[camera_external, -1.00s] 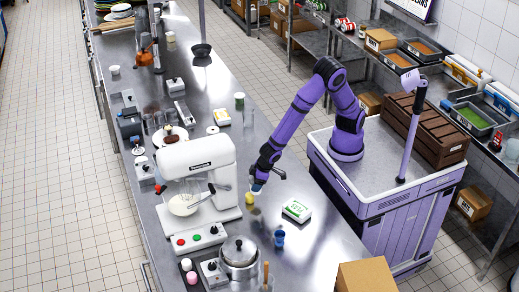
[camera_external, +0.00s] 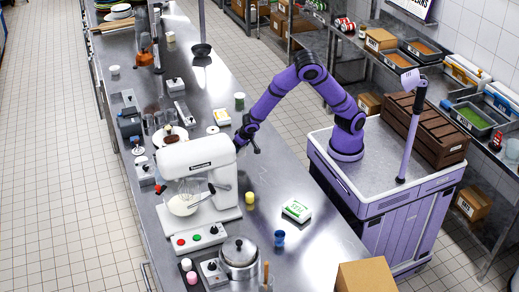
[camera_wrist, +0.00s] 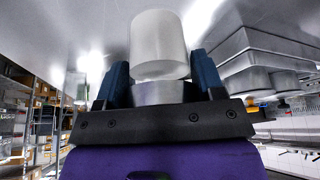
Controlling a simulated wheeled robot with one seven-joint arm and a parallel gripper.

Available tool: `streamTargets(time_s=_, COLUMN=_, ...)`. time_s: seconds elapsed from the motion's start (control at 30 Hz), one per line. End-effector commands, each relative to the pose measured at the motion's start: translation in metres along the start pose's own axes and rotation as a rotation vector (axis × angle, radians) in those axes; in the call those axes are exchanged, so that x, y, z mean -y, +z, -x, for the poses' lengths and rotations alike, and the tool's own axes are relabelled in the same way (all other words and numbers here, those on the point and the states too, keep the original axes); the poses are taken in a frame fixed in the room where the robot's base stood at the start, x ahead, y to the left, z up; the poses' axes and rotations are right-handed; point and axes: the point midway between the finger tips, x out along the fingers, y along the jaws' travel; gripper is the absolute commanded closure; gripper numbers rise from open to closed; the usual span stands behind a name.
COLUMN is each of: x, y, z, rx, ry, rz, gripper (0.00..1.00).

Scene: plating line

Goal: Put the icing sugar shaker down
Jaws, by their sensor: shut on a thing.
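The icing sugar shaker (camera_wrist: 158,48) shows in the wrist view as a pale, whitish cylinder with a grey band below it. It stands between the two dark blue fingers of my gripper (camera_wrist: 160,88), which is shut on it. In the external view my gripper (camera_external: 240,146) is over the steel counter (camera_external: 262,183), just right of the mixer's head. There the shaker is hidden or too small to make out, so I cannot tell its height above the counter.
A white stand mixer (camera_external: 197,165) with a bowl stands close left of my gripper. Nearer the camera are a small yellow item (camera_external: 250,198), a white and green tub (camera_external: 297,210), a blue cup (camera_external: 279,238) and a pot (camera_external: 239,254). A green-topped jar (camera_external: 239,101) stands behind.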

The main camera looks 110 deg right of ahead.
Motion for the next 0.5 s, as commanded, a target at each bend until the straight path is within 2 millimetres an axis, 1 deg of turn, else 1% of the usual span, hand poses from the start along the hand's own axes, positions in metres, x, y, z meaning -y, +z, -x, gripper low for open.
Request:
streamTargets(time_s=0.03, x=-0.001, y=0.003, z=-0.008, rx=0.002, ry=0.004, rz=0.0, gripper=0.66)
streamTargets(time_s=0.27, x=0.0, y=0.012, z=-0.027, rx=0.001, ry=0.001, rz=0.002, gripper=0.66)
streamTargets(time_s=0.4, x=0.0, y=0.019, z=-0.046, rx=0.001, ry=0.002, rz=0.002, gripper=0.66)
streamTargets(time_s=0.5, x=0.0, y=0.022, z=-0.052, rx=0.001, ry=0.0, rz=0.001, gripper=0.66)
